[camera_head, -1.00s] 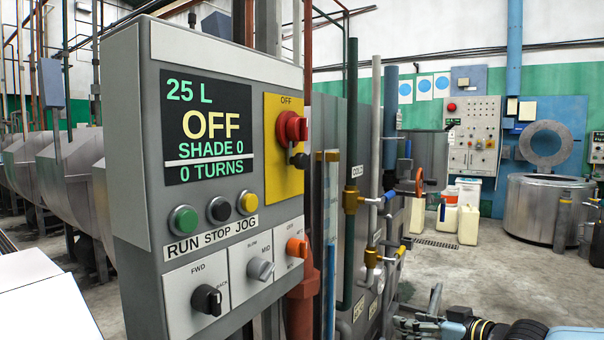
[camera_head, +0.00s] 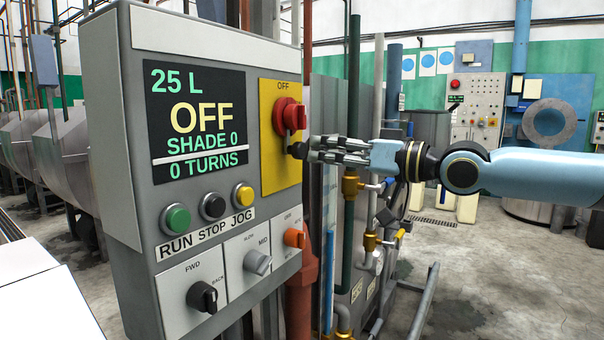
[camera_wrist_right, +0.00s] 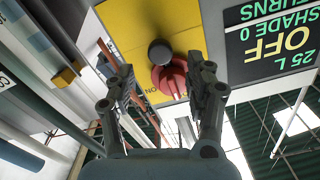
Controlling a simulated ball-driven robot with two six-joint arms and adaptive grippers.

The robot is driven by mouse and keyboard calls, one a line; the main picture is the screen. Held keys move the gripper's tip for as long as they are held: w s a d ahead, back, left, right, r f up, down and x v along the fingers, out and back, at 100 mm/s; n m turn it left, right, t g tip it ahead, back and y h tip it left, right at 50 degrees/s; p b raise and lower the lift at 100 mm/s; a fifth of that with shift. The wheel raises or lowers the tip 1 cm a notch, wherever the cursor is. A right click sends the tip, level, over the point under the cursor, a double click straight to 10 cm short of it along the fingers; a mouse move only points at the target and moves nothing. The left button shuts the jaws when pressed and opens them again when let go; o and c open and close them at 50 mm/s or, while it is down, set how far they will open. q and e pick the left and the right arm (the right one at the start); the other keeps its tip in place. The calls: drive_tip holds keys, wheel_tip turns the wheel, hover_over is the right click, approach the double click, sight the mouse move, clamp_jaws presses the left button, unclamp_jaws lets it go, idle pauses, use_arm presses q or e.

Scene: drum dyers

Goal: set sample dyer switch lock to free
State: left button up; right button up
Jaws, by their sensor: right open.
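The grey dyer control box (camera_head: 112,120) fills the left of the head view. Its yellow plate (camera_head: 268,98) carries a red switch (camera_head: 289,116) at OFF and a small black lock knob (camera_head: 297,150) below it. My right gripper (camera_head: 318,150) is open, its fingertips close to the black knob, from the right. Whether they touch cannot be told. In the right wrist view the black knob (camera_wrist_right: 160,52) and red switch (camera_wrist_right: 172,80) show upside down between the open fingers. Nothing is held. My left gripper is out of view.
The display (camera_head: 198,122) reads 25 L, OFF, SHADE 0, 0 TURNS. Green, black and yellow buttons and several selectors, including an orange knob (camera_head: 294,238), sit lower. A green vertical pipe (camera_head: 349,220) and brass valves stand close behind my gripper.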

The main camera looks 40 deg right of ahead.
sight(303, 151)
drive_tip(key=b+x, duration=0.2)
drive_tip(key=b, duration=0.1)
drive_tip(key=shift+w+f, duration=0.2)
drive_tip(key=shift+w, duration=0.2)
drive_tip(key=shift+w+a+r, duration=0.15)
drive_tip(key=shift+w+a, duration=0.05)
drive_tip(key=shift+w, duration=0.2)
drive_tip(key=shift+w+a+r, duration=0.1)
drive_tip(key=shift+w+a, duration=0.1)
drive_tip(key=shift+w, duration=0.2)
drive_tip(key=shift+x, duration=0.85)
drive_tip(key=shift+a, duration=0.1)
drive_tip(key=shift+c, duration=0.4)
clamp_jaws()
